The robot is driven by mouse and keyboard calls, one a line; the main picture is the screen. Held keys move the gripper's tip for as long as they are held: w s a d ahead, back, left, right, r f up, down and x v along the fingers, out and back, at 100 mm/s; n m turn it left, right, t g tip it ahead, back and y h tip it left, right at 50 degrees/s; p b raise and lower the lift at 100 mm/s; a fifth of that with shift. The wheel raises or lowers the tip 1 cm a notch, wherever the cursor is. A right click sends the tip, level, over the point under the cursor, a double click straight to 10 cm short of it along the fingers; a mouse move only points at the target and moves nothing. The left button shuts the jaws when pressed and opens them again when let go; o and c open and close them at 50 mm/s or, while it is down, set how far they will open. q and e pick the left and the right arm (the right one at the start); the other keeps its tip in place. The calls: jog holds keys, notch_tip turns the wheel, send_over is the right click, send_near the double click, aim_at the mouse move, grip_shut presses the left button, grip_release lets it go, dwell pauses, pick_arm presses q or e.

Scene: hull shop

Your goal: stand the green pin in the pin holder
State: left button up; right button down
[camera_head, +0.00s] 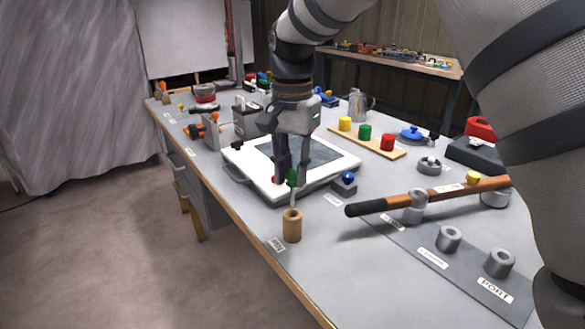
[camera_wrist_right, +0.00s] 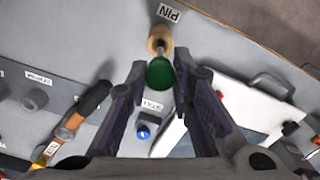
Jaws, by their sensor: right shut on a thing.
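The green pin (camera_head: 292,178) has a round green head and a thin pale shaft pointing down. My right gripper (camera_head: 291,182) is shut on its head, and the wrist view also shows the green head (camera_wrist_right: 160,74) between the fingertips (camera_wrist_right: 160,78). The pin holder (camera_head: 292,226) is a tan cylinder near the table's front edge, by a PIN label, and it also shows in the wrist view (camera_wrist_right: 154,39). The shaft's lower end is at the holder's mouth. I cannot tell how far it is inside. My left gripper is not in view.
A white-framed tray (camera_head: 335,170) lies behind the holder. A blue-knobbed block (camera_head: 345,186) stands to its right. A long dark-tipped bar (camera_head: 385,205) rests over grey sockets farther right. The tabletop just right of the holder is clear.

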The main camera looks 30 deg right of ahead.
aim_at(292, 208)
jog(key=shift+f, duration=0.5)
dwell(0.7)
jog(key=shift+f, duration=0.4)
jog(key=shift+f, duration=2.55)
dwell(0.8)
jog(key=c, duration=1.3)
grip_release()
jog(key=o, duration=0.4)
jog(key=shift+c, duration=0.2)
